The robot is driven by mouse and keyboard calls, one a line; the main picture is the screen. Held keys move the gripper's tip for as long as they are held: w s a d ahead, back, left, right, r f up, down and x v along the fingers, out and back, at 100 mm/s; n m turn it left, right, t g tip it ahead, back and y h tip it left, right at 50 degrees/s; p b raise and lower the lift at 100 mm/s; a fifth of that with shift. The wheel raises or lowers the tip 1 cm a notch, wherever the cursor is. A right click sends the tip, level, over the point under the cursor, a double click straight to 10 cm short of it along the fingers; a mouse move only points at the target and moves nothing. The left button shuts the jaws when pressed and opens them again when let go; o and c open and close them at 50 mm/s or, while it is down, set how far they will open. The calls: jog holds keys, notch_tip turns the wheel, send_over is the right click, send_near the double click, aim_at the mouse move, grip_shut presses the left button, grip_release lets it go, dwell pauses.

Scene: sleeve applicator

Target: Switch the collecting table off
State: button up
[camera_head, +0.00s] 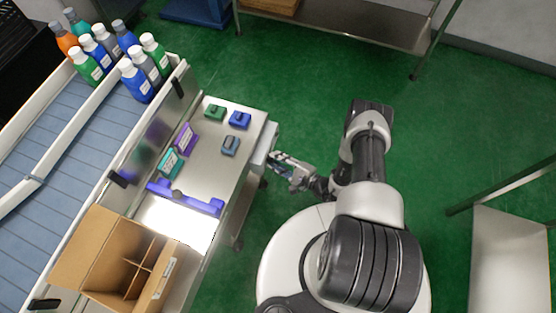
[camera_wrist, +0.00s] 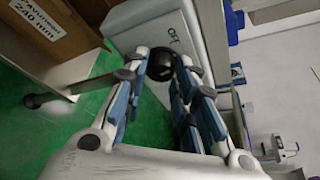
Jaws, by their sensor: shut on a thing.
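The collecting table (camera_head: 222,160) has a steel top and stands left of my arm in the head view. A light grey switch box (camera_head: 263,148) is on its right side. In the wrist view the box (camera_wrist: 165,30) carries the letters "OFF" and a round black knob (camera_wrist: 160,65). My gripper (camera_wrist: 163,72) is shut on the black knob, one finger on each side of it. In the head view my gripper (camera_head: 278,158) meets the box from the right. The knob is hidden there, and I cannot tell its exact turn.
A divided cardboard box (camera_head: 100,245) is at the lower left. Green floor (camera_head: 300,85) is clear behind my arm.

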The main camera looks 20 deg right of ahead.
jog(key=n+t, duration=0.1)
jog(key=n, duration=0.1)
jog(key=n+t+b, duration=0.1)
jog(key=n, duration=0.2)
jog(key=shift+s+a+f, duration=0.1)
jog(key=shift+f, duration=0.1)
jog(key=shift+t, duration=0.3)
dwell(0.3)
jog(key=o, duration=1.1)
jog(key=shift+c, duration=0.2)
jog(key=v, duration=1.2)
